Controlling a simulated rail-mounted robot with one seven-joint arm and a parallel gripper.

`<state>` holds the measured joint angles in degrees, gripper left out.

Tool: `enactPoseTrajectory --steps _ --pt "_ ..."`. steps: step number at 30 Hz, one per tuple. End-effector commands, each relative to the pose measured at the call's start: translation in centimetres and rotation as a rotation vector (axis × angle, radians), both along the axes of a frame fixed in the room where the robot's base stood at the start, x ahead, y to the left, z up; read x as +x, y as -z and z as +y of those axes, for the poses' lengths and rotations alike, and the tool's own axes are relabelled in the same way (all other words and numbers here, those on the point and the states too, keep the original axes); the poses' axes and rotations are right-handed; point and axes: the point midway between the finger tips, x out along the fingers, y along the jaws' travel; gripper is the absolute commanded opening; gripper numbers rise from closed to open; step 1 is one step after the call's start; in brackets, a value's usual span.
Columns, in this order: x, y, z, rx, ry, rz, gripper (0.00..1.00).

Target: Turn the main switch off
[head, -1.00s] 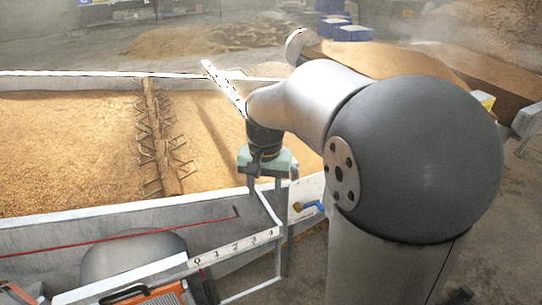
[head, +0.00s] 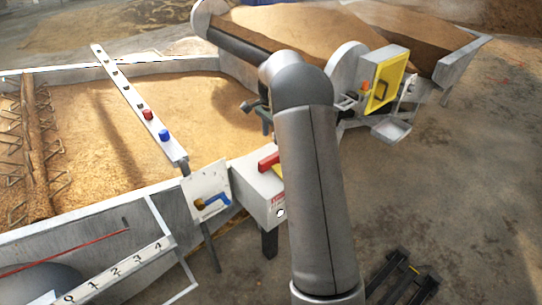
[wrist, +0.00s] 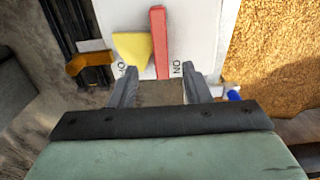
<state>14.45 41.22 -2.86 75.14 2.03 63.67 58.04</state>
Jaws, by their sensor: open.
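The main switch is a red lever (head: 268,162) over a yellow plate, on top of a white-grey box (head: 262,192) at the corner of the grain trough. Other lettering on the left is partly hidden by a finger. My gripper (wrist: 159,78) is open, with the lever's near end between the lines of its fingers; contact cannot be told. In the head view my gripper (head: 262,115) is partly hidden by my arm.
A rail (head: 135,100) with red and blue knobs crosses the trough. A panel with a blue-handled valve (head: 213,203) is left of the box. A yellow-framed box (head: 385,78) stands at the right. Dark rails (head: 405,275) lie on the floor.

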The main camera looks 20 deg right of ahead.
Motion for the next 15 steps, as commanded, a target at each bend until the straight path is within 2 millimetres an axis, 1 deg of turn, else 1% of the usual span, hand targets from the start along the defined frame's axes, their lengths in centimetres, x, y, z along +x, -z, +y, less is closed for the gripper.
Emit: enactPoseTrajectory --steps 1,3,9,12,15 --pt "-0.1 1.3 0.0 0.001 0.000 0.003 0.44" --pt "-0.1 2.8 0.0 0.001 -0.001 0.003 0.44" --pt "-0.1 6.8 0.1 0.001 -0.002 0.002 0.44" --pt "0.0 8.1 0.1 0.001 -0.002 0.001 0.44" --pt "0.0 9.0 0.1 0.001 -0.002 0.001 0.44"
